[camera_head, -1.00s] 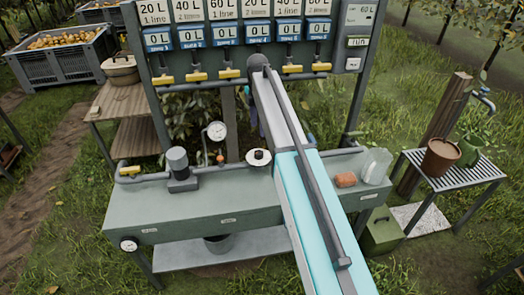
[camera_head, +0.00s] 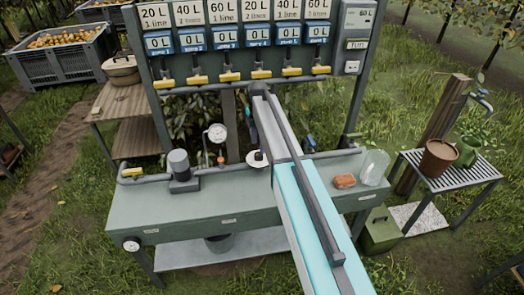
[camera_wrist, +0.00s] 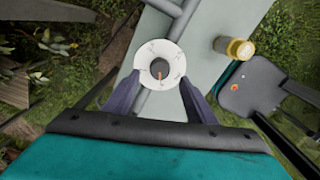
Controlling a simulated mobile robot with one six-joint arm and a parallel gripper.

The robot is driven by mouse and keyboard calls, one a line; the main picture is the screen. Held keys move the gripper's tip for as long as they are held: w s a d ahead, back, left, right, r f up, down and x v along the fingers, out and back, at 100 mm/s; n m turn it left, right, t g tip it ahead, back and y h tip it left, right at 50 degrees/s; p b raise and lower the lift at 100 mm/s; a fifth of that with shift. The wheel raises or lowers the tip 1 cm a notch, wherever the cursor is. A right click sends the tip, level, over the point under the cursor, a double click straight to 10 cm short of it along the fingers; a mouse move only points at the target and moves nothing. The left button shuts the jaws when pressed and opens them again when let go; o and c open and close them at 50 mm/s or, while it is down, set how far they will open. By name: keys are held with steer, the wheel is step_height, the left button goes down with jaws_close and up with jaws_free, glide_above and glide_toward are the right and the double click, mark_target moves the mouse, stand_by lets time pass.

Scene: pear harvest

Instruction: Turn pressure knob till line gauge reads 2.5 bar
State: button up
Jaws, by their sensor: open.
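The pressure knob is a small dark knob on a white round dial plate (camera_head: 258,167) on the bench, partly covered by my arm in the head view. No contact with the knob shows. In the head view my arm largely hides the gripper. The line gauge (camera_head: 217,131) stands upright behind the bench pipe; its reading is too small to tell.
A grey pump (camera_head: 180,168) stands on the green bench (camera_head: 140,205) at left. An orange object (camera_head: 344,181) and a clear container (camera_head: 374,167) lie at right. Yellow-handled valves (camera_head: 230,76) hang above.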

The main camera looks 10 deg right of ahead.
mark_target(259, 154)
steer(key=shift+f+p, duration=0.9)
steer(key=shift+f, duration=1.95)
steer(key=shift+c, duration=0.5)
